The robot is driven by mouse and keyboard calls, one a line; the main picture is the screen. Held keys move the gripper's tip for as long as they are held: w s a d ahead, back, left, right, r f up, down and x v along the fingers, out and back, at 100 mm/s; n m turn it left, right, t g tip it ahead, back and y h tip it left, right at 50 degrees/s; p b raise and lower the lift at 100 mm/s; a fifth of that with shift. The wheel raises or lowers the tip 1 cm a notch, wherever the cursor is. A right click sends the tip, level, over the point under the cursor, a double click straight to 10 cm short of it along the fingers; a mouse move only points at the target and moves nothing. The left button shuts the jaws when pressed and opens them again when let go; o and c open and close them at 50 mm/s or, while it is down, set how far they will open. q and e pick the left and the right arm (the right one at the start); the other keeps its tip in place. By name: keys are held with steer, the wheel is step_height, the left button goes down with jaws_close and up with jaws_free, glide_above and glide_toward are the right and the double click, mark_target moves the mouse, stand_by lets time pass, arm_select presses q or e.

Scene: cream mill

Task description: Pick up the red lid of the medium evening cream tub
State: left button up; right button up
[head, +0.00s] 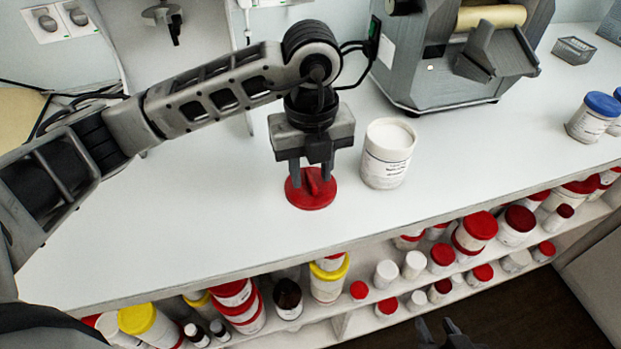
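The red lid (312,201) lies flat on the white counter, with a raised red piece at its middle. An open white tub (386,160) with a label stands just right of it, pale cream showing at its top. My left gripper (311,173) points down over the lid, its two fingers apart on either side of the raised piece. Whether the fingers touch the lid I cannot tell. My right gripper (437,328) shows only partly at the bottom edge, its dark fingertips apart and nothing visible between them.
A grey mill machine (440,70) stands at the back of the counter (230,220). A blue-lidded tub (593,117) and a small grey basket (573,50) are at the right. Shelves below the front edge hold many red-, yellow- and white-lidded tubs. The counter's front left is clear.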

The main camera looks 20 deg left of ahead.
arm_select(q)
steer(key=shift+f, duration=0.55)
jaws_close()
steer(key=shift+r, duration=0.1)
